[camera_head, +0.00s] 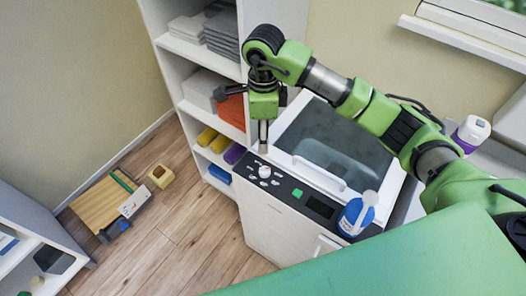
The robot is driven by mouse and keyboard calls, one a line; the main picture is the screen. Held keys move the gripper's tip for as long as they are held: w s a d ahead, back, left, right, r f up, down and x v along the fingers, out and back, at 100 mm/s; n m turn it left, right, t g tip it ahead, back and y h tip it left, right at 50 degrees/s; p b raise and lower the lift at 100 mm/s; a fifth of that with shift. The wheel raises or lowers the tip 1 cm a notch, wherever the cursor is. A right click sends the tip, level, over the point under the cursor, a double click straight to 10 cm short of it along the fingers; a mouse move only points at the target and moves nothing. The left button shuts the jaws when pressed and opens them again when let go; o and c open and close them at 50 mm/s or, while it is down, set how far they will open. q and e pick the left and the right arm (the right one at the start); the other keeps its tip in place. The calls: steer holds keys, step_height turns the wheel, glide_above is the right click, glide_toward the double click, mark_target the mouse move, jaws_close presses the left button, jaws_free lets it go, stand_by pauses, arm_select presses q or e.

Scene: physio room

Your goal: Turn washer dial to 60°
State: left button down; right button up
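The washer (268,224) is a white top-loading machine with a dark control panel (290,192) along its front top edge. The washer dial (264,171) is a round white knob at the left end of this panel. Its markings are too small to read. My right gripper (263,149) comes in over the lid from the right and points down just above and behind the dial. A small gap seems to lie between them. The fingers look narrow from here, so their opening is unclear. My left gripper is not in view.
A blue bottle (352,218) with a white top stands on the washer's right front corner. A green button (297,193) and display (320,206) are on the panel. A shelf unit (186,82) with towels stands behind left. A green padded surface (400,262) fills the near right.

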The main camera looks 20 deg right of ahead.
steer(key=p, duration=0.3)
glide_above(264, 168)
steer(key=f, duration=0.6)
steer(key=shift+s+a, duration=0.1)
steer(key=shift+s, duration=0.1)
steer(key=f, duration=0.3)
steer(key=shift+w+f, duration=0.2)
steer(key=shift+f, duration=0.2)
step_height(264, 168, down, 2)
steer(key=shift+f+p, duration=0.1)
steer(key=shift+p, duration=0.4)
steer(key=shift+f, duration=0.6)
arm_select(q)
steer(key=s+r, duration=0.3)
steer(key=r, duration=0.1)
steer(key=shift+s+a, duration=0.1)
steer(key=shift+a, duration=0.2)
arm_select(e)
steer(key=c, duration=1.1)
